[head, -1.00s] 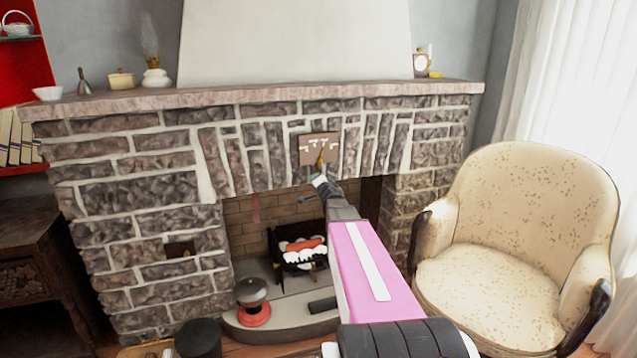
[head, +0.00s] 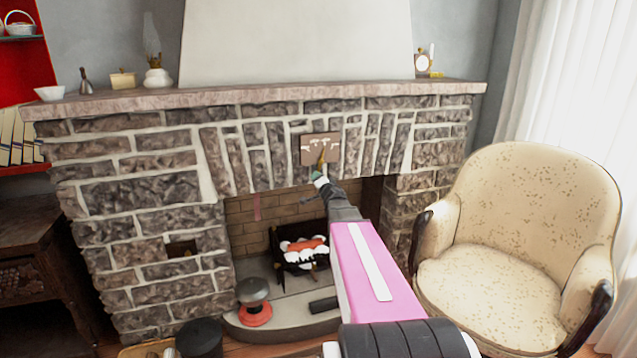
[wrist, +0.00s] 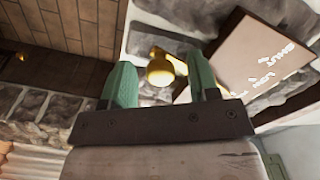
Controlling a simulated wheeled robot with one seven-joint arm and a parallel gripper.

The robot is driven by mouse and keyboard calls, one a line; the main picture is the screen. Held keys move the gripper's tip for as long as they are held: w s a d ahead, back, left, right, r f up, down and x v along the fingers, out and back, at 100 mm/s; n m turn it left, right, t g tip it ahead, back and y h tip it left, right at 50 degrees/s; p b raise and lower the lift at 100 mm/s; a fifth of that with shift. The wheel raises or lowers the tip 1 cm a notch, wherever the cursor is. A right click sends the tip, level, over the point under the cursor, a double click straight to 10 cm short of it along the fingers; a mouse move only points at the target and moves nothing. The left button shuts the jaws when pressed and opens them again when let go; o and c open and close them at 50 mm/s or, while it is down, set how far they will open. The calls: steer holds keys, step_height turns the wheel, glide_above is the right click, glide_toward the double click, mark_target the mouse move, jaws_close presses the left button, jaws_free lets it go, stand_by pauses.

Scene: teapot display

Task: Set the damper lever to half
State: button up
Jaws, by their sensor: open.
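The brown damper plate (head: 312,143) is on the stone front above the fire opening. It also shows in the wrist view (wrist: 238,55), tilted, with white lettering; SHUT and what looks like LOW can be read, and the rest is hidden behind a finger. The brass damper lever (head: 322,158) crosses the plate's lower part. Its round knob (wrist: 160,72) shows between the two green fingers of my gripper (wrist: 158,82), which is open. Gaps show on both sides of the knob. In the head view my gripper (head: 318,177) is just below the plate. Which mark the lever is at cannot be told.
The stone mantel shelf (head: 260,97) runs above the plate. A kettle-like pot (head: 253,292) stands on the hearth, and a cream armchair (head: 530,210) is at the right.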

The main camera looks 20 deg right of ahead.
steer(key=s, duration=1)
steer(key=shift+d, duration=0.15)
steer(key=shift+w, duration=0.1)
steer(key=s+a+f+n+g+h, duration=0.2)
steer(key=s+f+g, duration=0.2)
steer(key=f, duration=0.3)
steer(key=s+a+f+n+g+h, duration=0.1)
steer(key=s+a+f+g+h, duration=0.15)
steer(key=s+f+g, duration=0.35)
steer(key=s+a+f+n+g+y, duration=0.4)
steer(key=s+a+f+n+g, duration=0.4)
steer(key=s+a, duration=0.4)
steer(key=shift+s+f+n, duration=0.25)
steer(key=shift+s+n, duration=0.05)
steer(key=shift+s, duration=0.15)
